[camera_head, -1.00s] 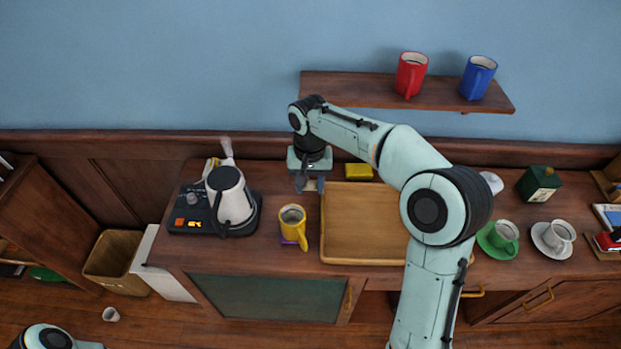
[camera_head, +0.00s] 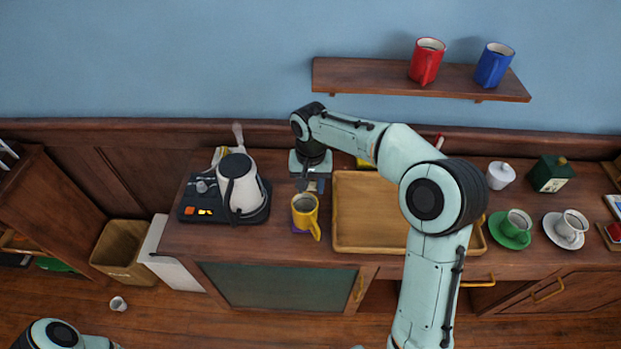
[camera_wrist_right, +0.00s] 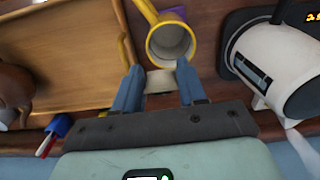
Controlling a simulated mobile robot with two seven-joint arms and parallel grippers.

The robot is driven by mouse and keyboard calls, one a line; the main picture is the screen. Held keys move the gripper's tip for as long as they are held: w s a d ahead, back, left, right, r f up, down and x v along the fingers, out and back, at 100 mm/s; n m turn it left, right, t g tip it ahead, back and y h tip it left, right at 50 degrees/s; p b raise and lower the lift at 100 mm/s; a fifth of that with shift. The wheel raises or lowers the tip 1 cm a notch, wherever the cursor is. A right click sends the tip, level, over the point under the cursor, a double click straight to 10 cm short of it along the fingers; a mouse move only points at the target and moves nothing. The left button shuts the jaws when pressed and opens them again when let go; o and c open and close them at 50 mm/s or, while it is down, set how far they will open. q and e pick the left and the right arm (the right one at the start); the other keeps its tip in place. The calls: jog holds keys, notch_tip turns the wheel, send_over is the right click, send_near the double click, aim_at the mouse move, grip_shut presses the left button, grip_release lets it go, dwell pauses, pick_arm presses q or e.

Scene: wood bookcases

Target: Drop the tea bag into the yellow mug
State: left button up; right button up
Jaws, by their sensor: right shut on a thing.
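The yellow mug (camera_head: 304,220) stands upright on a purple coaster (camera_head: 296,231) on the wooden counter, left of the wooden tray. In the right wrist view the mug (camera_wrist_right: 171,42) is just beyond the fingertips, its opening facing the camera and its inside grey. My right gripper (camera_head: 315,187) is just behind the mug's rim in the head view. Its blue fingers (camera_wrist_right: 158,76) are shut on a small pale piece, seemingly the tea bag (camera_wrist_right: 159,82), partly hidden between them. The piece shows beside the rim, not inside the mug. My left gripper is out of view.
A white kettle (camera_head: 241,190) on a black base stands close left of the mug. The wooden tray (camera_head: 370,245) is close on the right. Green (camera_head: 508,238) and white (camera_head: 556,240) saucers with cups are farther right. Red (camera_head: 427,62) and blue (camera_head: 494,65) mugs stand on the shelf.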

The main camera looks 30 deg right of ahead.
aim_at(311, 183)
jog(key=shift+f, duration=0.3)
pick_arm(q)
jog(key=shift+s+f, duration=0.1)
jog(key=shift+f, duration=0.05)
pick_arm(e)
jog(key=shift+w, duration=0.1)
jog(key=o, duration=1.1)
jog(key=shift+r, duration=0.15)
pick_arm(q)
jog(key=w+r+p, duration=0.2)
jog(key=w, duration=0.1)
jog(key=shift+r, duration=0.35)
pick_arm(e)
notch_tip(311, 183, up, 13)
